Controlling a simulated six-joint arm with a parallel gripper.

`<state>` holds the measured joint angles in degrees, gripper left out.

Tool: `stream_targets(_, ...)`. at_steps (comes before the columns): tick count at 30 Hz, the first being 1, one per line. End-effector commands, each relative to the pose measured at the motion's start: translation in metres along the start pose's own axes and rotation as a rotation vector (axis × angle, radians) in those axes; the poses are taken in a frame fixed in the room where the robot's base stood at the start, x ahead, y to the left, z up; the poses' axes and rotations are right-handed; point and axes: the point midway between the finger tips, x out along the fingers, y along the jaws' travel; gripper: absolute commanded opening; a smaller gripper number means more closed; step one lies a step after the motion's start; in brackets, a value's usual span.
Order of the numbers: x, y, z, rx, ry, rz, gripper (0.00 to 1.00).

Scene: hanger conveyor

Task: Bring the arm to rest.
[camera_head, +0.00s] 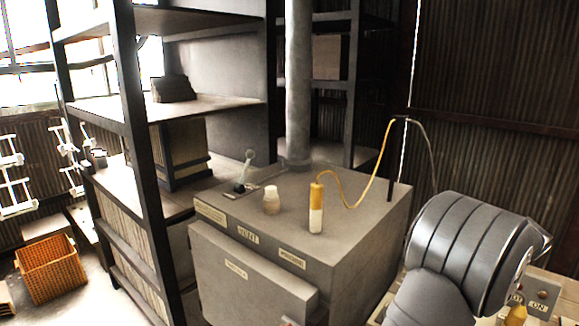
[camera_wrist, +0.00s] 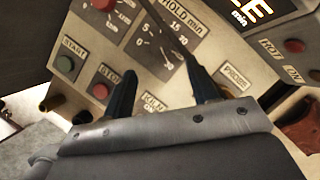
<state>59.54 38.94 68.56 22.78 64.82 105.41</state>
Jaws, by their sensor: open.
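My gripper (camera_wrist: 160,72) shows in the wrist view as two dark fingers, spread apart with nothing held between them. It is over a control panel (camera_wrist: 205,45) with a "HOLD min" dial (camera_wrist: 163,50) just beyond the fingertips. I cannot tell whether the fingers touch the panel. In the head view my arm is at the lower right, beside the grey cabinet (camera_head: 345,240); the gripper itself is hidden or out of frame there.
The panel has a green START button (camera_wrist: 65,63) and a red STOP button (camera_wrist: 101,91). On the cabinet stand a yellow-and-white probe (camera_head: 316,208) with a looping yellow cable (camera_head: 372,180), and a small beige jar (camera_head: 271,200). An orange basket (camera_head: 48,266) is at the lower left.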

Motion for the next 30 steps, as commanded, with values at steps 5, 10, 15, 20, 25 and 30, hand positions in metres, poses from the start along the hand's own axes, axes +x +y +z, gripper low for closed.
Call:
stream_targets(5, -0.038, 0.0, 0.0, 0.0, -0.001, -0.003, 0.54)
stream_targets(10, -0.072, 0.0, 0.0, 0.001, 0.0, -0.003, 0.54)
stream_targets(15, -0.074, 0.001, -0.001, 0.001, 0.003, 0.006, 0.54)
stream_targets(20, -0.041, 0.001, 0.0, 0.001, 0.002, 0.005, 0.54)
stream_targets(25, -0.006, 0.001, 0.0, 0.001, 0.002, 0.004, 0.54)
stream_targets(30, 0.028, 0.001, 0.0, 0.0, 0.002, 0.004, 0.54)
